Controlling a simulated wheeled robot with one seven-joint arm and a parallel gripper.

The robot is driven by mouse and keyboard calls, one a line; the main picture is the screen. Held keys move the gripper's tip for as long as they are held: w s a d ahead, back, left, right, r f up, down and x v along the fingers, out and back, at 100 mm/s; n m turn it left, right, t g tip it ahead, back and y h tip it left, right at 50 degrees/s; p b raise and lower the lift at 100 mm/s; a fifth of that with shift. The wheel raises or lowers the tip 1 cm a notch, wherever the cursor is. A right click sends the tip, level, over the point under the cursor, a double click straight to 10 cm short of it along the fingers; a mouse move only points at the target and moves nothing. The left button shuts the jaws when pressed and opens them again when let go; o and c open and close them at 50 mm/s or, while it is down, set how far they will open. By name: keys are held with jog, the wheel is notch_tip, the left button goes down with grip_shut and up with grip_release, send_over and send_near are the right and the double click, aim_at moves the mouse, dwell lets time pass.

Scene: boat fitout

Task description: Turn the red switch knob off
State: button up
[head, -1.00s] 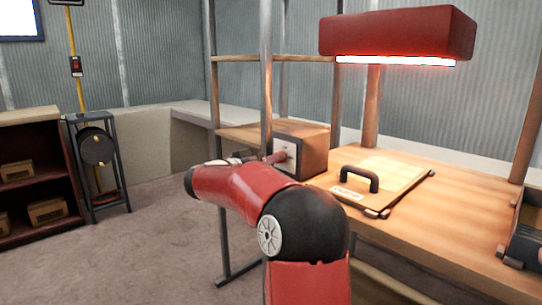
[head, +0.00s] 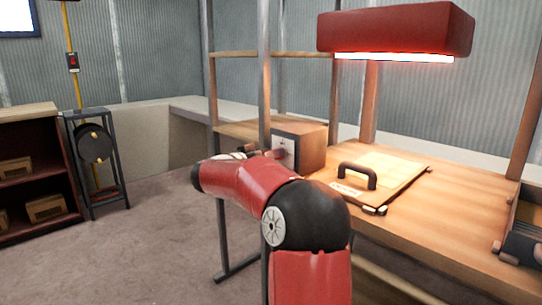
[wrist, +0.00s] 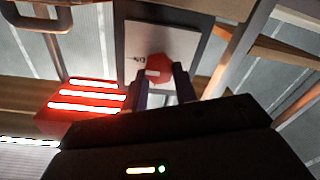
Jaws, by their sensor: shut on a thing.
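The red switch knob (wrist: 158,66) shows in the wrist view in front of a white plate (wrist: 176,42) with a small dark label that seems to read "ON". My gripper (wrist: 161,76) has one dark finger on each side of the knob and is shut on it.
A board with a black handle (head: 357,174) lies on the wooden bench (head: 455,208), right of the box. A red lamp (head: 395,30) hangs above. A metal post (head: 265,75) stands close to my wrist.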

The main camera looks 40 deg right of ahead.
jog(key=shift+f+b, duration=0.1)
jog(key=shift+b, duration=0.25)
jog(key=shift+a+f+n+b, duration=0.1)
jog(key=shift+n+b, duration=0.55)
jog(key=shift+n, duration=0.15)
jog(key=n+b, duration=0.1)
jog(key=n, duration=0.5)
jog(key=shift+w, duration=0.15)
jog(key=n+p, duration=0.1)
jog(key=n, duration=0.4)
jog(key=n+p, duration=0.2)
jog(key=n, duration=0.2)
jog(key=shift+n+g+p, duration=0.3)
jog(key=shift+f, duration=0.15)
jog(key=o, duration=1)
